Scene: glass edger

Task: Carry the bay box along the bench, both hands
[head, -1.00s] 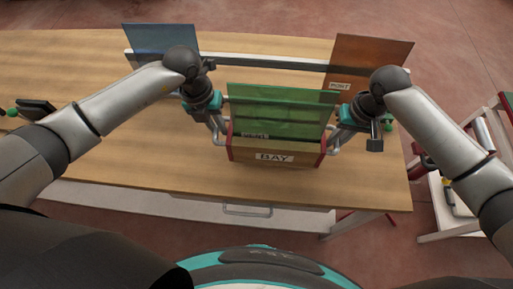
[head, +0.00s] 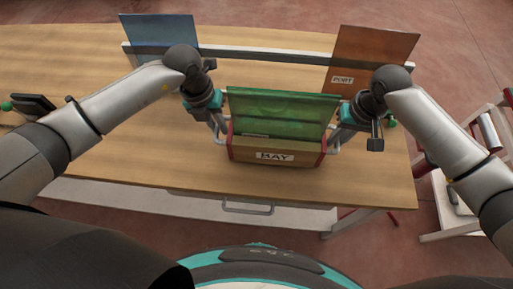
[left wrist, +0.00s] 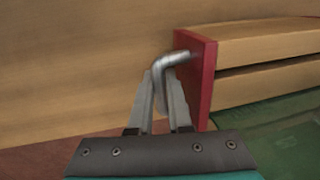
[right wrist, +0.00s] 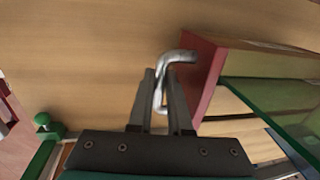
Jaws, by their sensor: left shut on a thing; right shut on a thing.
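The bay box (head: 240,148) is a wooden box with red ends and a "BAY" label, near the bench's front edge. A green glass pane (head: 285,112) stands in it. My left gripper (head: 220,133) is shut on the bent metal handle at its left end; the left wrist view shows that handle (left wrist: 172,61) between the fingers beside the red end plate (left wrist: 196,72). My right gripper (head: 336,137) is shut on the right handle, also in the right wrist view (right wrist: 175,59). The box looks roughly level. I cannot tell whether its underside touches the bench.
A white cart (head: 450,205) stands off the bench's right end.

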